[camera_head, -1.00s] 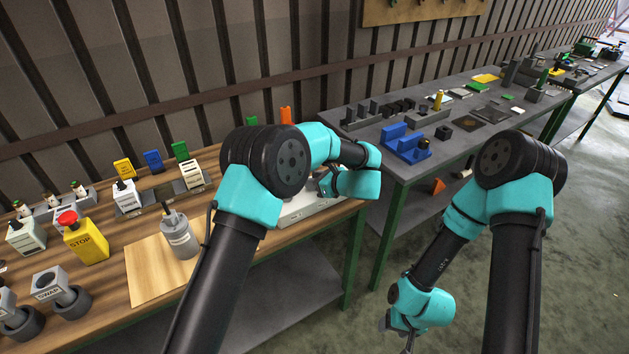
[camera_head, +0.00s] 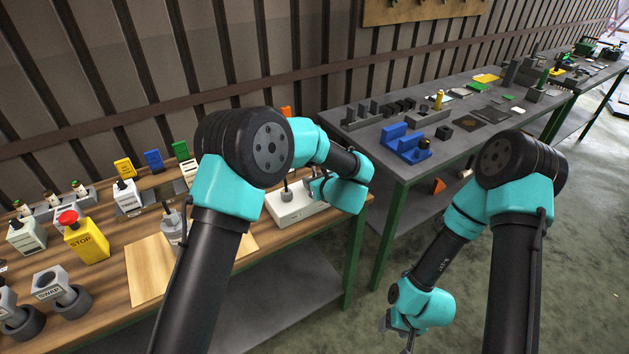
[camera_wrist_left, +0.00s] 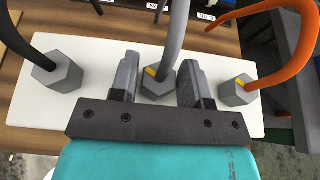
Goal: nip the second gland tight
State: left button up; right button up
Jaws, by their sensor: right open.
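A white plate (camera_wrist_left: 28,100) carries three grey hexagonal glands in a row. The left gland (camera_wrist_left: 58,74) has a black cable, the middle gland (camera_wrist_left: 158,86) a grey cable and a yellow mark, the right gland (camera_wrist_left: 238,91) an orange cable and a yellow mark. My left gripper (camera_wrist_left: 160,62) has one finger on each side of the middle gland; whether they touch it I cannot tell. In the head view the plate (camera_head: 285,217) lies at the bench's right end, with my left gripper (camera_head: 312,186) over it. My right gripper (camera_head: 396,337) is open and empty, low over the floor.
A yellow stop-button box (camera_head: 87,240), a grey bottle-like part (camera_head: 172,232) and a wooden board (camera_head: 150,275) are on the bench to the left. A grey table (camera_head: 395,175) with a blue block (camera_head: 408,147) stands to the right, beyond a gap.

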pick_arm(q)
jog(key=shift+o, duration=1.3)
jog(key=v, duration=1.7)
jog(key=shift+s, duration=0.15)
jog(key=x, duration=1.5)
